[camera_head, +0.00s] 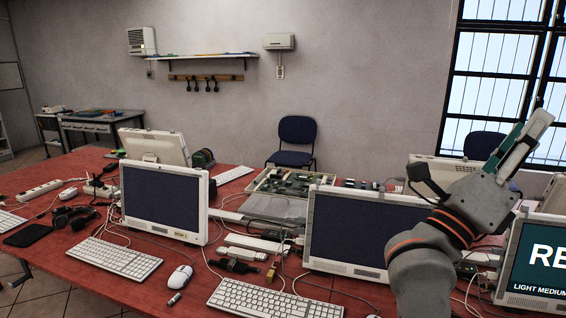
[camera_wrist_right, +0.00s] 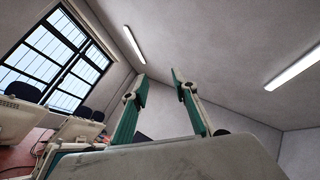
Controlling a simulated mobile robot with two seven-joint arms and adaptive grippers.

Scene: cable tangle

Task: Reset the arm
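My right arm (camera_head: 430,265) rises from the bottom right of the head view, in front of the monitors. My right gripper (camera_head: 533,126) points up and to the right, above the desk and in front of the window. In the right wrist view its two green and grey fingers (camera_wrist_right: 159,76) stand apart with nothing between them, against the wall and ceiling. My left arm and left gripper are not in view.
The red desk (camera_head: 112,284) carries a left monitor (camera_head: 160,203), a middle monitor (camera_head: 355,232) and a right monitor (camera_head: 545,250). Keyboards (camera_head: 114,259), a mouse (camera_head: 179,278), a circuit board tray (camera_head: 290,184) and tangled cables crowd it. A blue chair (camera_head: 297,132) stands behind.

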